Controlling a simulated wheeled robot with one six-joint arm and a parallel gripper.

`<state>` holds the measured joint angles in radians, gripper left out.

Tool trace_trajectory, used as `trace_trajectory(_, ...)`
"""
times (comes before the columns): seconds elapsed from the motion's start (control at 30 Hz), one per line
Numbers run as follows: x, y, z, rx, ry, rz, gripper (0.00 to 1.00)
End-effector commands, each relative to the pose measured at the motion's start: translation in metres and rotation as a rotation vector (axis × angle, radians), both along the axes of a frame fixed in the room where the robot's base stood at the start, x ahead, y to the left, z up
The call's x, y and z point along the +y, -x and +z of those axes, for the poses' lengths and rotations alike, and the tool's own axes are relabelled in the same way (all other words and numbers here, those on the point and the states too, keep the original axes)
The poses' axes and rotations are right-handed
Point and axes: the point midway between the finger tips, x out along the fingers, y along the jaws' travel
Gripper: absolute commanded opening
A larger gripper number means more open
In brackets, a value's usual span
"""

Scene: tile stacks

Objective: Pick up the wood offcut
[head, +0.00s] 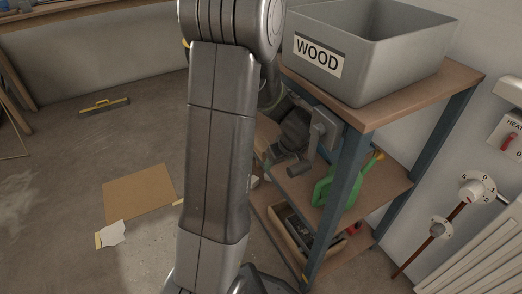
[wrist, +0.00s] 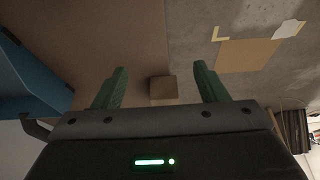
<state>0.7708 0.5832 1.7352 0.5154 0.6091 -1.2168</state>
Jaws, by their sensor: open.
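The wood offcut (wrist: 163,87), a small brown block, lies on a brown board surface in the wrist view, close to that surface's edge with the concrete floor. My gripper (wrist: 160,66) is open, with its two green fingers spread apart. The offcut shows in the gap between the fingers, nearer the gripper body than the fingertips in the picture. No finger visibly touches it, and how far it is in depth I cannot tell. In the head view my arm covers much of the shelf's left side, and I cannot make out the offcut there for sure.
A grey bin marked WOOD (head: 408,55) stands on the top of a shelf unit with blue legs (head: 337,205). A green watering can (head: 340,180) stands on the middle shelf, with an open box (head: 290,232) below. A cardboard sheet (head: 140,193) lies on open floor.

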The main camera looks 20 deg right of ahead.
Motion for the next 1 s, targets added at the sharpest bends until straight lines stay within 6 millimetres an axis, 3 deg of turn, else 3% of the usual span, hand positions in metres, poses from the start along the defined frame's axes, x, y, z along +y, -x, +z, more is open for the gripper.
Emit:
trace_trajectory(0.1,0.002,-0.026,-0.002,0.001,0.001,0.007,0.66)
trace_trajectory(0.3,0.004,-0.059,-0.002,0.002,0.000,0.005,0.66)
trace_trajectory(0.57,0.005,-0.074,-0.001,0.002,0.000,0.004,0.66)
trace_trajectory(0.77,0.007,-0.102,-0.003,0.002,0.001,0.007,0.66)
trace_trajectory(1.0,0.008,-0.116,-0.029,0.004,0.000,0.004,0.66)
